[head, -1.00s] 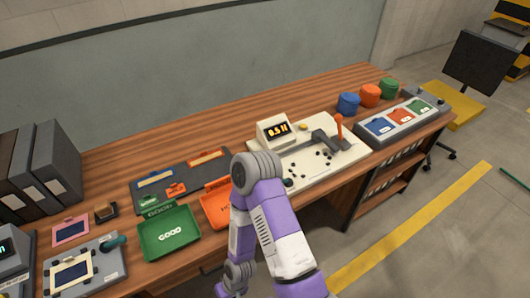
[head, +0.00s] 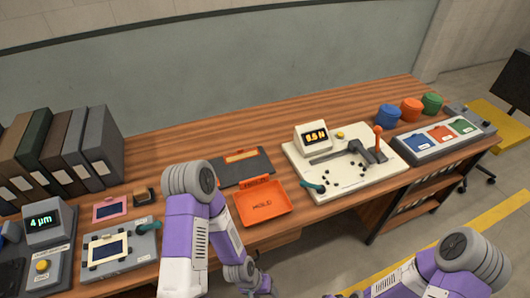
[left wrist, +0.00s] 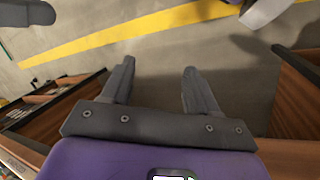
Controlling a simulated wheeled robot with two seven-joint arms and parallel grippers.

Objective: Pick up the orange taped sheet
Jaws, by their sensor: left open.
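The orange taped sheet (head: 241,156) is a small pale sheet with an orange border. It lies on the dark mat (head: 257,171) at the back middle of the wooden table in the head view.
An orange tray (head: 263,204) sits in front of the mat. A cream press (head: 325,183) with an orange lever stands to the right. A grey fixture (head: 119,255), a pink-framed sheet (head: 110,209) and upright binders (head: 98,145) are at left.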

